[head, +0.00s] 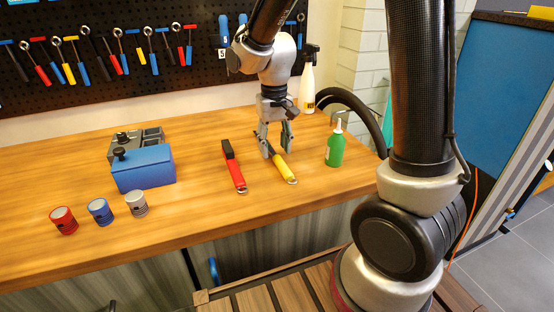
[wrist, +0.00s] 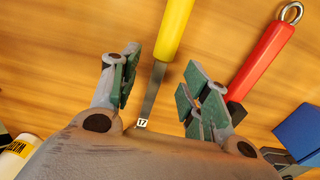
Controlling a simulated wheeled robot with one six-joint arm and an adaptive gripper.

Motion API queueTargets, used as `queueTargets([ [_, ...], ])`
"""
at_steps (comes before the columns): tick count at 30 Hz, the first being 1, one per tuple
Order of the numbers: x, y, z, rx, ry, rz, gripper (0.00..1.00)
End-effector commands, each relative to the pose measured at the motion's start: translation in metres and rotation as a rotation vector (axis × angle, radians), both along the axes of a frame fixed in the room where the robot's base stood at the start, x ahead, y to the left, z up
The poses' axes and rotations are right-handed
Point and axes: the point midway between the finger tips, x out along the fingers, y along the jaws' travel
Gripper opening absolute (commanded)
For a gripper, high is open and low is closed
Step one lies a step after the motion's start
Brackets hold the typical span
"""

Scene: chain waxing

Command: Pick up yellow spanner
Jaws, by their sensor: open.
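The yellow spanner (head: 284,170) lies on the wooden bench, its yellow handle toward the front edge and a ring at its end. My gripper (head: 277,150) is open just above its dark metal part. In the wrist view the yellow handle (wrist: 174,30) and grey shank run between the two open, green-padded fingers (wrist: 160,88), touching neither as far as I can see. A small tag reading 17 (wrist: 142,123) shows at the shank's lower end. The spanner's head is hidden by my gripper's body.
A red-handled spanner (head: 238,177) lies to the left, a green bottle (head: 335,148) to the right and a white spray bottle (head: 307,90) behind. A blue box (head: 145,169) and three small cans (head: 100,211) stand further left. The bench (head: 190,215) is clear near its front middle.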

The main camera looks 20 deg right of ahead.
Motion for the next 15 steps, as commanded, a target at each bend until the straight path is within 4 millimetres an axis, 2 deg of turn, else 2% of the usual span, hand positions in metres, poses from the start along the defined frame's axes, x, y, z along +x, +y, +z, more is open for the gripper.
queueTargets([
  [4,-0.001,0.000,-0.019,-0.001,0.002,0.000,0.46],
  [12,0.000,0.000,-0.022,0.000,0.000,0.000,0.46],
  [15,0.000,0.000,-0.022,0.000,0.000,0.000,0.30],
])
